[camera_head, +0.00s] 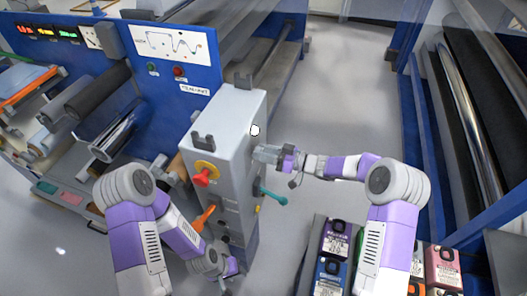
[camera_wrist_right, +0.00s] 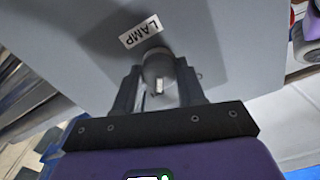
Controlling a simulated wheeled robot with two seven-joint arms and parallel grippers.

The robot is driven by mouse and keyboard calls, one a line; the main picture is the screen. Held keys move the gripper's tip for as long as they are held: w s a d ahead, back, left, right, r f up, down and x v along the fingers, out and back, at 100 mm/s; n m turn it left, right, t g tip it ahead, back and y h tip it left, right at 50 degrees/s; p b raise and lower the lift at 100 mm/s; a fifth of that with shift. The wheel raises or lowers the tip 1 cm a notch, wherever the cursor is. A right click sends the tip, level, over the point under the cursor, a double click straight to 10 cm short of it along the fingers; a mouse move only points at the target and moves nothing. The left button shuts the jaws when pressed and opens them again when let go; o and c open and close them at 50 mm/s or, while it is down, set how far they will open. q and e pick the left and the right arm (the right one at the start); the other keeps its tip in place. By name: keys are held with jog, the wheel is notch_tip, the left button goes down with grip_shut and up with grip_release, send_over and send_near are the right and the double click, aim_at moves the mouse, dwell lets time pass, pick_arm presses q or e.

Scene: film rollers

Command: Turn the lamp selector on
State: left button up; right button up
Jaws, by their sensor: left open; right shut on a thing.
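The lamp selector (camera_wrist_right: 157,66) is a round grey knob with a small pale mark, just below a white LAMP label (camera_wrist_right: 141,31) on a grey panel. My right gripper (camera_wrist_right: 160,86) is shut on this knob, one dark finger on each side. In the head view my right gripper (camera_head: 266,153) reaches the right face of the upright grey control box (camera_head: 232,115) and hides the knob. My left gripper (camera_head: 232,277) is low at the bottom of the box, open, partly hidden by its own arm.
The box also bears a red knob on a yellow plate (camera_head: 205,172), an orange lever (camera_head: 204,218) and a teal lever (camera_head: 272,197). A blue machine with rollers (camera_head: 98,90) stands at the left. Colored cases (camera_head: 335,240) lie at lower right. Grey floor is clear behind the right arm.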

dwell(0.3)
jog(key=o, duration=1.1)
jog(key=shift+c, duration=0.2)
jog(key=b+v, duration=0.1)
jog(key=v, duration=0.6)
jog(key=shift+d, duration=0.3)
jog(key=shift+s, duration=0.1)
